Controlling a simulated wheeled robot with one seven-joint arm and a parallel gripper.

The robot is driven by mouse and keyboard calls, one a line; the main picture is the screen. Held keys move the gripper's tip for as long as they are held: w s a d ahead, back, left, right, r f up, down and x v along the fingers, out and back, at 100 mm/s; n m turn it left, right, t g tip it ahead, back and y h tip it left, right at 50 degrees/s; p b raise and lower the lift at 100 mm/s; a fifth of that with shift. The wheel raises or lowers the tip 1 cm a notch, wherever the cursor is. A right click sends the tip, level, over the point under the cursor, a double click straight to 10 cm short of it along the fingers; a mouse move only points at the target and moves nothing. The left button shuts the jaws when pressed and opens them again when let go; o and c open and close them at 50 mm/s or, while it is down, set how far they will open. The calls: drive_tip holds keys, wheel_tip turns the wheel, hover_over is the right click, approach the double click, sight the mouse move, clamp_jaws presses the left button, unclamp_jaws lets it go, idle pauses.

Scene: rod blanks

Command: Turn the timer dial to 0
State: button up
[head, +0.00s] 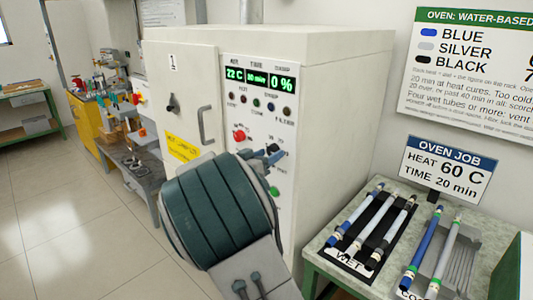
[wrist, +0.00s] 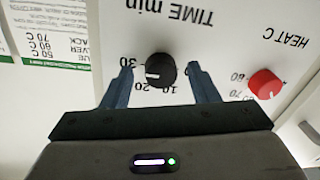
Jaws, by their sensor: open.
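The black timer dial (wrist: 160,70) is on the white oven panel, under the upside-down "TIME min" label in the wrist view. Its white mark points left, towards the 20 and 30 labels. My gripper (wrist: 160,78) is open, with one finger on each side of the dial and a visible gap on both sides. In the head view my gripper (head: 268,155) is at the oven front and the dial is largely hidden by it. The green time display (head: 257,78) appears to read 30 min.
The red heat dial (wrist: 264,83) is right of my gripper in the wrist view; it also shows in the head view (head: 239,135). The oven door handle (head: 207,125) sticks out left of the panel. A table (head: 333,266) with rods in racks stands at right.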

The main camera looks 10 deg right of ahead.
drive_tip(key=shift+w+d, duration=0.1)
drive_tip(key=shift+d, duration=0.05)
drive_tip(key=c, duration=1)
drive_tip(key=shift+o, duration=0.2)
